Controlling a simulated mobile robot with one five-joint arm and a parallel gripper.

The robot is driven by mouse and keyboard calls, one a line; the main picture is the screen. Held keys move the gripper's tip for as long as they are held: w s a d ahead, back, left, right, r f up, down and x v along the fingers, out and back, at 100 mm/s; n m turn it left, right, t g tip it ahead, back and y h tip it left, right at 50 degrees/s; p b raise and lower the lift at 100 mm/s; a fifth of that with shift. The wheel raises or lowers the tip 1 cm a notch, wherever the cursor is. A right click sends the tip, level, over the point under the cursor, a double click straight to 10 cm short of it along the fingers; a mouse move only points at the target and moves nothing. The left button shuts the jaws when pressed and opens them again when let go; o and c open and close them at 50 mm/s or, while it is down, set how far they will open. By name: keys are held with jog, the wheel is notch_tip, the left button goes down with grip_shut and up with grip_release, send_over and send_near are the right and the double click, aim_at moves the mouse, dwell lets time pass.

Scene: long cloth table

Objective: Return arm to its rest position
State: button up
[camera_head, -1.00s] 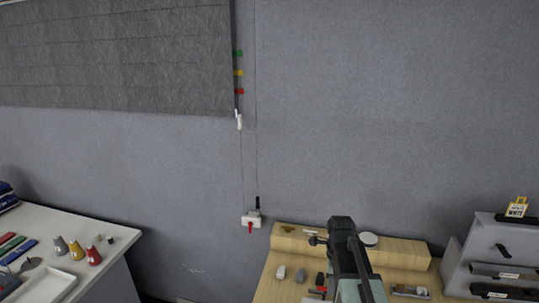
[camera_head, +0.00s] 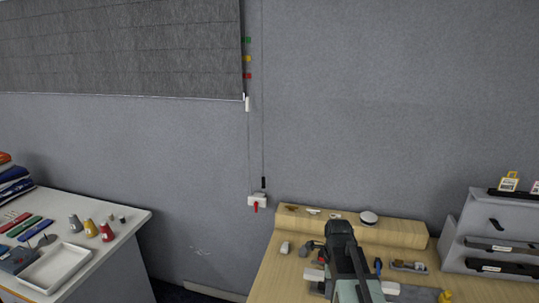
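My arm shows at the bottom of the head view, over the wooden bench (camera_head: 268,272). Its dark upper end (camera_head: 340,236) points up and away from me, in front of the bench's raised back ledge (camera_head: 402,232). I cannot make out two fingertips, so I cannot tell whether my gripper is open or shut. I see nothing held in it. The arm hides part of the bench top behind it.
A white table (camera_head: 122,228) at left holds a white tray (camera_head: 55,270) and several small cones. A grey rack (camera_head: 468,225) stands at right. A red-handled switch box (camera_head: 257,201) is on the wall, below a grey blind (camera_head: 120,45). Small items lie around my arm.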

jog(key=s+a+f+n+b, duration=0.1)
jog(key=s+f+n+b, duration=0.1)
jog(key=n, duration=0.8)
jog(key=s+a+f+n+b, duration=0.2)
jog(key=s+f+n, duration=0.1)
jog(key=n, duration=0.7)
jog(key=shift+s+f, duration=0.3)
jog(key=shift+s, duration=0.55)
